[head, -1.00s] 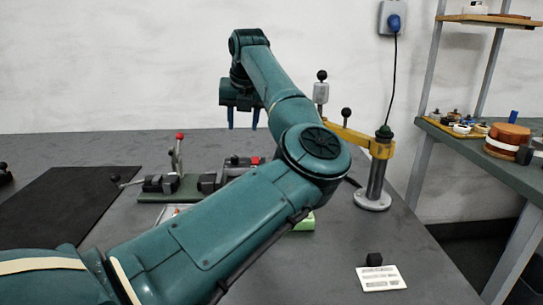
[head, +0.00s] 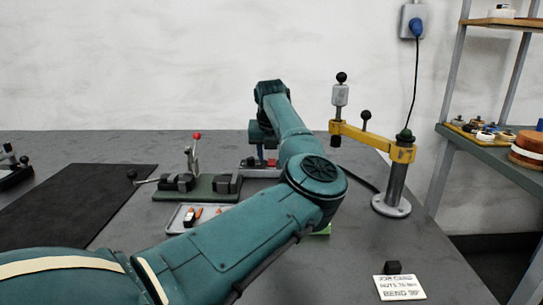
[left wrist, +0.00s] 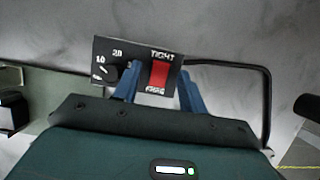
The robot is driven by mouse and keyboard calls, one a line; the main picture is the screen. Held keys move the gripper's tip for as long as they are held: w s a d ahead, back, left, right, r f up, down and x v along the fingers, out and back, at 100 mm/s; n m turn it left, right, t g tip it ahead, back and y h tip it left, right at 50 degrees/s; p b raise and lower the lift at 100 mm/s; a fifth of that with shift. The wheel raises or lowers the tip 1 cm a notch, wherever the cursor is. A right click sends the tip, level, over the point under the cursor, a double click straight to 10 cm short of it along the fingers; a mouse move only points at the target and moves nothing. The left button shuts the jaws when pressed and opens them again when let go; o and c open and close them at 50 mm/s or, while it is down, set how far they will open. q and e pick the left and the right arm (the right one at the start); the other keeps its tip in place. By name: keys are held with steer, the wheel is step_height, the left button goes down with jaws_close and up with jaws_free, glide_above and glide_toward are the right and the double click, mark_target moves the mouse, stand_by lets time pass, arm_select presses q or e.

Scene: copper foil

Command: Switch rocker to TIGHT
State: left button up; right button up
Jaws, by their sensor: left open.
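The red rocker (left wrist: 159,74) sits on a black panel (left wrist: 104,50) in the left wrist view, with TIGHT printed above it and a second, partly hidden word below. I cannot tell which side of the rocker is pressed in. My left gripper (left wrist: 158,80) is open and empty, one blue finger at each side of the rocker in that view. I cannot tell whether it touches the panel. In the head view my left gripper (head: 264,153) is low at the back of the table, and my own arm hides part of the device there. My right gripper is not in view.
A dial (left wrist: 104,73) sits left of the rocker, and a black curved bar or cable (left wrist: 266,85) runs at the right. A green-based lever fixture (head: 200,188), a grey tray (head: 178,218) and a yellow-armed post (head: 394,175) stand nearby. A card (head: 400,288) lies front right.

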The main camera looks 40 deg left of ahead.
arm_select(q)
steer(key=shift+f, duration=0.1)
steer(key=shift+c, duration=0.3)
jaws_close()
steer(key=p, duration=0.2)
steer(key=r+g+h+p, duration=0.1)
steer(key=p, duration=0.2)
steer(key=shift+w+a, duration=0.2)
steer(key=p, duration=0.1)
steer(key=g+h+p, duration=0.1)
steer(key=p, duration=0.1)
steer(key=shift+w+a+f, duration=0.2)
steer(key=shift+f, duration=0.1)
steer(key=shift+f+g+p, duration=0.1)
steer(key=shift+g+p, duration=0.3)
steer(key=shift+p, duration=0.15)
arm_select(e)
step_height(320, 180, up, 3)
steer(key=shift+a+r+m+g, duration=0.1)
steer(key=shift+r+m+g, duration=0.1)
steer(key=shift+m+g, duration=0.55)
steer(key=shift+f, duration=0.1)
arm_select(q)
steer(key=shift+o, duration=0.3)
jaws_free()
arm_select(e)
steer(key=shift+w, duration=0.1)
arm_select(q)
steer(key=shift+d+f, duration=0.1)
